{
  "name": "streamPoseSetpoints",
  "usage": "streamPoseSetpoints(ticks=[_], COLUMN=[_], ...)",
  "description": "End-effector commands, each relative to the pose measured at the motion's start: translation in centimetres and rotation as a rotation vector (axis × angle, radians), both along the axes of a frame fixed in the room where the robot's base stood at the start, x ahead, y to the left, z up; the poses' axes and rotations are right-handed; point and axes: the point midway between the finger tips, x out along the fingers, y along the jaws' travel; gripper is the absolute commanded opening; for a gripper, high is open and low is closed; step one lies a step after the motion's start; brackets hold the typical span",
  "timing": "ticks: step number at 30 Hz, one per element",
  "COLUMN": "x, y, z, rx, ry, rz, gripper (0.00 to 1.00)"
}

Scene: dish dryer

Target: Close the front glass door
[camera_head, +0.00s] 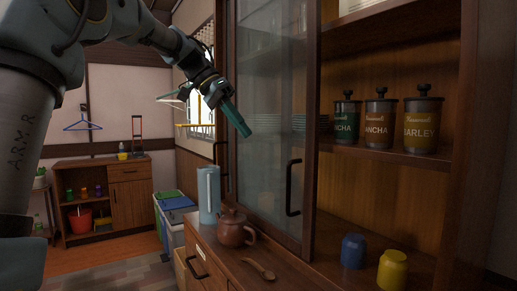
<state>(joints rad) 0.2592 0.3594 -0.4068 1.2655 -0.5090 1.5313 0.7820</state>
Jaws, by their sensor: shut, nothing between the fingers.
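The front glass door (268,190) of the wooden cabinet has a dark wood frame and a black bar handle (292,188) near its right edge. It stands over the middle of the cabinet, and the right section is uncovered, its shelves open to view. A second dark handle (219,156) shows farther left. My gripper (243,128) has teal fingers pressed together and holds nothing. It appears in front of the glass at its left part, up and left of the door handle. Whether it touches the glass I cannot tell.
A blue pitcher (208,194), a brown teapot (233,229) and a wooden spoon (260,269) are on the counter below the door. Several canisters (380,121) stand on the open shelf. A blue cup (353,250) and a yellow jar (392,270) stand lower right.

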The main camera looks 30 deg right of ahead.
Motion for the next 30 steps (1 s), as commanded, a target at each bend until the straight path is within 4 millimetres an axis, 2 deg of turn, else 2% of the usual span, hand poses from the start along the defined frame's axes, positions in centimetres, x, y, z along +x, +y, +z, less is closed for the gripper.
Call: streamPoseSetpoints(ticks=[14,21,30], x=[-3.3,-6.2,-7.0], y=[-4.4,-5.3,-5.5], z=[-7.3,-7.3,-7.4], rx=[0.006,0.004,0.004], ry=[0.003,0.000,0.000], rz=[0.001,0.003,0.006], gripper=[0.00,0.00,0.00])
